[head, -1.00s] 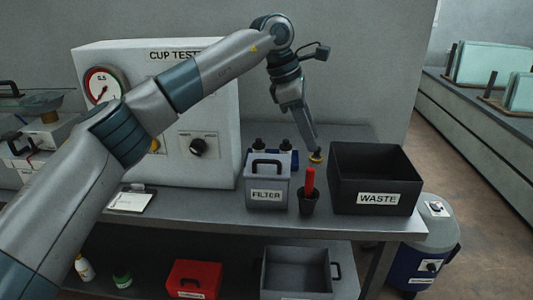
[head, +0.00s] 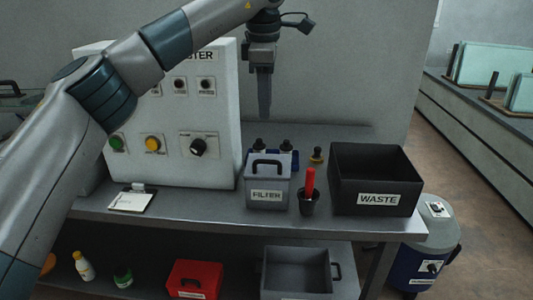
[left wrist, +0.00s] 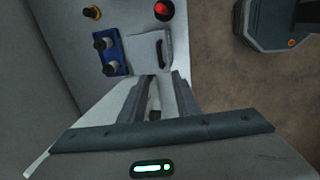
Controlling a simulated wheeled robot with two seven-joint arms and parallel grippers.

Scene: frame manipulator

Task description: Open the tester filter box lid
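The grey filter box (head: 267,194) stands on the tester bench, with a "FILTER" label on its front. Its lid carries a black handle (head: 267,163) and appears closed. My left gripper (head: 265,117) hangs fingers down above and behind the box, apart from it. In the left wrist view, two separated fingers (left wrist: 160,80) show with no object seen between them. The box lid (left wrist: 145,50) and its dark handle (left wrist: 159,55) lie just beyond the fingertips there. My right gripper is not in view.
A black waste bin (head: 375,207) and a cup with a red-handled tool (head: 309,182) stand right of the box. A blue holder with dark-capped bottles (head: 287,146) is behind it. The white tester panel (head: 205,120) rises to the left. A small yellow-and-black object (head: 317,155) stands behind the cup.

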